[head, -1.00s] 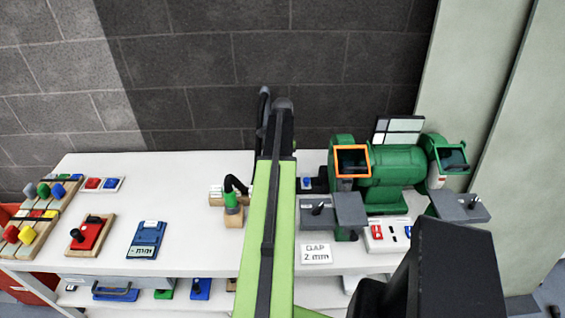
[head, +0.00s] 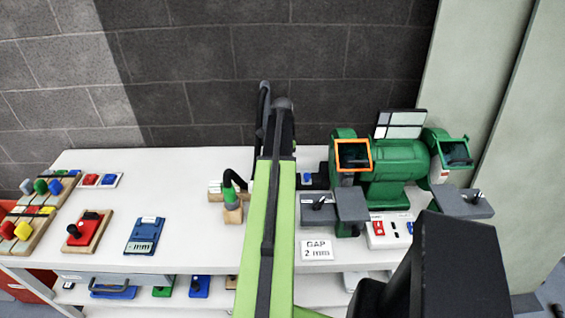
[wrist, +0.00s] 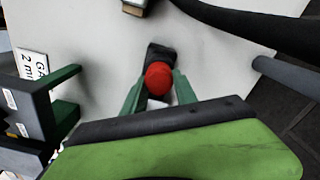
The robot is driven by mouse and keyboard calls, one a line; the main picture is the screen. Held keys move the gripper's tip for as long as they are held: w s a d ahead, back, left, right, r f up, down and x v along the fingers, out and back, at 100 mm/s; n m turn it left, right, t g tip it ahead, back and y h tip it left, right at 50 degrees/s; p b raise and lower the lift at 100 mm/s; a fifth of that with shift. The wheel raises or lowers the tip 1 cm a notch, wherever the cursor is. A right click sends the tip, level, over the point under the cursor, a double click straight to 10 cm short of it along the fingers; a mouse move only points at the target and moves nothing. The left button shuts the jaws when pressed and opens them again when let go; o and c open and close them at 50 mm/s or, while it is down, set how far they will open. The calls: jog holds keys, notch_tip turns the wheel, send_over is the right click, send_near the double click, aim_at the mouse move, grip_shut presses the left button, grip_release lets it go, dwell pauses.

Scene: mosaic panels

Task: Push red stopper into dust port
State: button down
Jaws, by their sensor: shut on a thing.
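The red stopper (wrist: 158,82) is a round red piece in the wrist view, between the green fingers of my gripper (wrist: 159,77). The gripper is shut on it. A short black part (wrist: 161,53) lies just beyond the stopper; I cannot tell whether it belongs to the stopper or is a separate thing. The green bench grinder (head: 391,172) stands at the right of the white table in the head view. I cannot make out the dust port for certain. In the head view my arm hides the gripper and the stopper.
A white sign marked "GAP 2 mm" (head: 317,249) stands by the grinder's grey rest (head: 351,205). A wooden block with a green-and-black top (head: 232,212) stands left of my arm. A blue gauge (head: 145,236) and a red device (head: 86,232) sit further left, with bare table between.

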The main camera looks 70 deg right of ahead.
jog(key=c, duration=0.9)
grip_release()
notch_tip(320, 180, up, 18)
jog(key=p, duration=1.7)
jog(key=shift+f, duration=0.25)
jog(key=shift+w, duration=0.1)
